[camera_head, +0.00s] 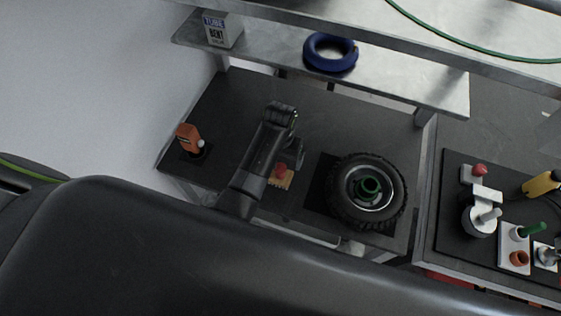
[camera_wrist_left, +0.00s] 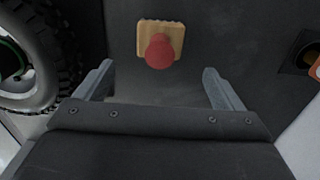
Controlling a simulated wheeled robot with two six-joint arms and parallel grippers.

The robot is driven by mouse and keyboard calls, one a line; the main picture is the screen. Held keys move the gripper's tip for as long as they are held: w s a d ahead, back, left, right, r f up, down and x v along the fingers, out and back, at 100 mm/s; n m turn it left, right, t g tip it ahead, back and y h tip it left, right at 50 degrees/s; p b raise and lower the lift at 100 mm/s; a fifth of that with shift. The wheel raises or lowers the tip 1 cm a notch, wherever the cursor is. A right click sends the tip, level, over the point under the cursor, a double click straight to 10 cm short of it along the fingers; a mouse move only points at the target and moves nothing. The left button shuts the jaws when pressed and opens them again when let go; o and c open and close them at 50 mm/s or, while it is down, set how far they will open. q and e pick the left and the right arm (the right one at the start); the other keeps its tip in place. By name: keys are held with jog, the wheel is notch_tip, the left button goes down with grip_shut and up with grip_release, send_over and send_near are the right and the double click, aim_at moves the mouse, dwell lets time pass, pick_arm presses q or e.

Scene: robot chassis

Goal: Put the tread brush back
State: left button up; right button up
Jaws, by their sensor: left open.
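The tread brush, a pale wooden block with a red knob (camera_head: 281,171), rests on the dark bench just left of the wheel. In the left wrist view the brush (camera_wrist_left: 160,46) lies ahead of my fingertips, with its knob toward me and roughly centred between them. My left gripper (camera_head: 297,153) is over the bench beside the brush; its spread fingers (camera_wrist_left: 158,82) are empty and apart from the brush. The arm hides part of the bench around it. My right gripper is not in view.
A tyred wheel (camera_head: 340,200) lies right of the brush. An orange tool (camera_head: 188,138) stands at the bench's left. A shelf (camera_head: 400,85) behind carries a blue ring (camera_head: 330,66) and a tube box (camera_head: 221,30). Another bench with a tool mat (camera_head: 455,225) is at right.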

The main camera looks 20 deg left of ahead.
pick_arm(q)
jog(key=shift+r, duration=1)
